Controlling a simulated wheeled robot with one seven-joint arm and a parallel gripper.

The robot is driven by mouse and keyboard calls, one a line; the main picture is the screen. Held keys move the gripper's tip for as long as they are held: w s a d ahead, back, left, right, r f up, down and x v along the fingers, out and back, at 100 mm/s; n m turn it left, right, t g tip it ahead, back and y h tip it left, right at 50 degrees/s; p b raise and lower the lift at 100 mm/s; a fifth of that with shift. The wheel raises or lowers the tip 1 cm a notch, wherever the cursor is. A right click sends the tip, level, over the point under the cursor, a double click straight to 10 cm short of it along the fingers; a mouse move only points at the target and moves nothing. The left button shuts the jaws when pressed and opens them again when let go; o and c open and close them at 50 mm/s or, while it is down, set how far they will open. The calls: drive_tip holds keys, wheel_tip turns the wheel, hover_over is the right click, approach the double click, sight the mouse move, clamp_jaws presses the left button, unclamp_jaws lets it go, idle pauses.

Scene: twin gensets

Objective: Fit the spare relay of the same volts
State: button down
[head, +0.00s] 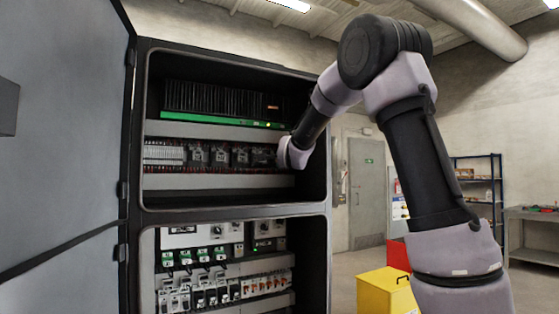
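An open control cabinet (229,208) stands on the left. Its upper bay holds a row of dark plug-in relays (218,155) on a rail, to the right of a pale terminal strip (164,153). My arm reaches into the right side of this bay, with its wrist just right of the relay row. My gripper (275,157) is at the right end of the row, small and dark against the dark parts. I cannot tell whether it touches a relay or holds one. Voltage markings are too small to read. I cannot pick out a spare relay.
A green-edged finned unit (222,102) sits above the relays. The lower bay holds green-topped modules (202,256) and breakers (257,286). The cabinet door (65,150) is swung open left. A yellow box (387,291), shelving (478,185) and a bench (532,214) stand right.

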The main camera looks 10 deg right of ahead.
drive_tip(key=shift+w, duration=0.1)
idle(0.6)
drive_tip(key=shift+c, duration=1.9)
unclamp_jaws()
drive_tip(key=s, duration=1.1)
drive_tip(key=s+d+f+n+g, duration=0.2)
drive_tip(key=s+f+n+g, duration=0.1)
drive_tip(key=s, duration=0.8)
drive_tip(key=s+d+f+n+g+y, duration=0.1)
drive_tip(key=s+f+n+g, duration=0.3)
drive_tip(key=s, duration=0.7)
drive_tip(key=s+d+f+n+g+y, duration=0.1)
drive_tip(key=s+d+f+n+g, duration=0.3)
drive_tip(key=s+f+n, duration=0.3)
drive_tip(key=s+f, duration=0.2)
drive_tip(key=s, duration=0.2)
drive_tip(key=shift+f, duration=0.4)
